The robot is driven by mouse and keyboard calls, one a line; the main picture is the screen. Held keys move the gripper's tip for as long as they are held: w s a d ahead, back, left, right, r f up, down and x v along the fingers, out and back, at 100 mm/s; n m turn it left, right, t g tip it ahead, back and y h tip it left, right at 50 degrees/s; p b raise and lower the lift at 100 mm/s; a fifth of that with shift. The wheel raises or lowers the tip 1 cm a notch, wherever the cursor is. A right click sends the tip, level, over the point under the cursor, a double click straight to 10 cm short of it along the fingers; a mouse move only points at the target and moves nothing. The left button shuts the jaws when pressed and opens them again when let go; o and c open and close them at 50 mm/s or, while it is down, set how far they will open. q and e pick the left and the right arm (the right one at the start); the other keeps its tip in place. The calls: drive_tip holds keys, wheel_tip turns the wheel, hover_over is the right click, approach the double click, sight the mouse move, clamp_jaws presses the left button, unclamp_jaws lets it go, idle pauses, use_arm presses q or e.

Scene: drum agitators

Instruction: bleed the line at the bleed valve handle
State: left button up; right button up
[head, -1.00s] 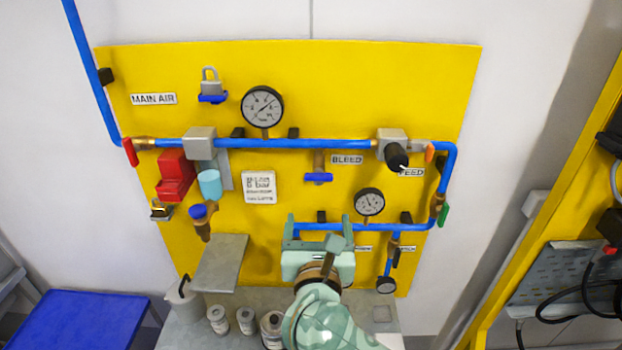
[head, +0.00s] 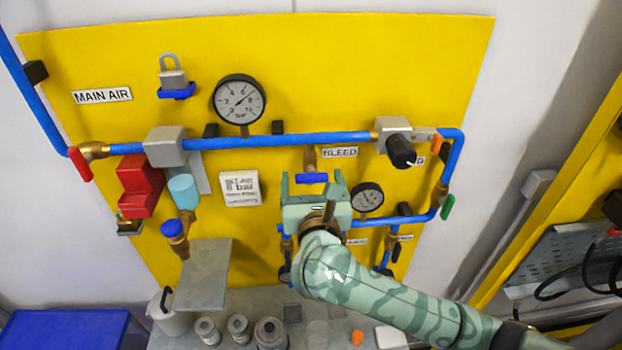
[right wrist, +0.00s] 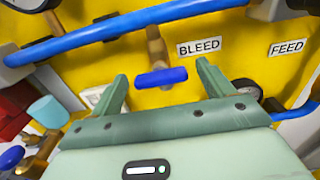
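The bleed valve handle is a small blue bar (head: 311,178) on a brass stem under the main blue pipe, left of and below the BLEED label (head: 340,152). It lies level. In the right wrist view the blue handle (right wrist: 161,77) sits beyond and between the two fingertips. My right gripper (head: 312,182) is open around the line to the handle, its fingers one on each side. I cannot tell whether the fingers reach its depth; no contact shows. My left gripper is not in view.
A large gauge (head: 239,100) sits up left, a small gauge (head: 367,197) close right of my gripper. The blue main pipe (head: 290,140) runs just above. A grey shelf (head: 204,275) juts out below left. Several jars stand on the bench below.

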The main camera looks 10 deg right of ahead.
drive_tip(key=c, duration=1)
drive_tip(key=shift+r+n+p, duration=0.1)
drive_tip(key=shift+n+p, duration=1)
drive_tip(key=shift+n, duration=0.1)
drive_tip(key=n+p, duration=0.1)
drive_tip(key=n, duration=0.1)
drive_tip(key=shift+n, duration=0.3)
drive_tip(key=n, duration=0.2)
drive_tip(key=shift+a+n+p, duration=0.1)
drive_tip(key=shift+n+p, duration=0.25)
drive_tip(key=shift+n, duration=0.05)
drive_tip(key=n, duration=0.3)
drive_tip(key=shift+f+n, duration=0.2)
drive_tip(key=shift+n, duration=0.1)
drive_tip(key=n, duration=0.6)
drive_tip(key=shift+f, duration=0.1)
drive_tip(key=shift+n, duration=0.4)
